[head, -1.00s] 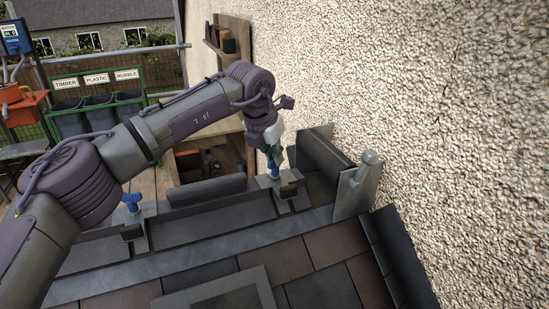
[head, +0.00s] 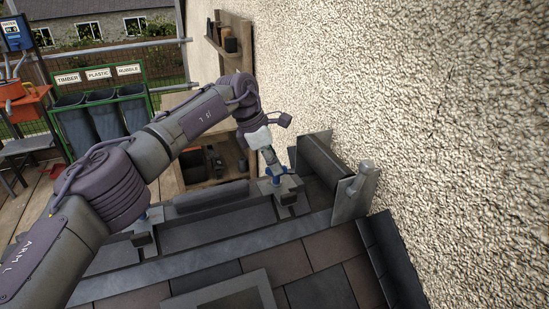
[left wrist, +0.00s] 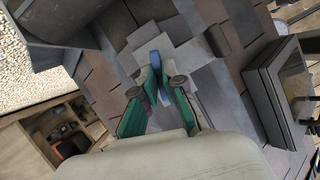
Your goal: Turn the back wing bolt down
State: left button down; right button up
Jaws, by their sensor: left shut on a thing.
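The back wing bolt (head: 276,179), blue, stands on a dark metal clamp (head: 287,197) at the far end of the grey ledge in the head view. My left gripper (head: 271,163) reaches down over it from above and is shut on it. In the left wrist view the green fingers of my left gripper (left wrist: 158,75) close on both sides of the blue bolt (left wrist: 154,60), and they partly hide it. Another blue wing bolt (head: 141,214) is nearer, on a second clamp (head: 142,236), partly hidden by my left arm. My right gripper is not in view.
A rough pebbled wall (head: 400,110) rises close on the right. A grey upright plate (head: 350,197) stands right of the back clamp. Roof tiles (head: 290,262) lie in front. A wooden shelf unit (head: 190,165) and bins (head: 105,115) are beyond.

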pick_arm(q)
jog(key=shift+w+r+m+p, duration=0.2)
jog(key=shift+r+m+p, duration=0.15)
jog(key=shift+r+m, duration=0.2)
jog(key=shift+f+m, duration=0.15)
jog(key=shift+m, duration=0.1)
jog(key=c, duration=1.3)
grip_release()
jog(key=shift+o, duration=0.2)
jog(key=shift+s+f, duration=0.1)
jog(key=shift+f, duration=0.05)
jog(key=v, duration=1.2)
jog(key=shift+w, duration=0.2)
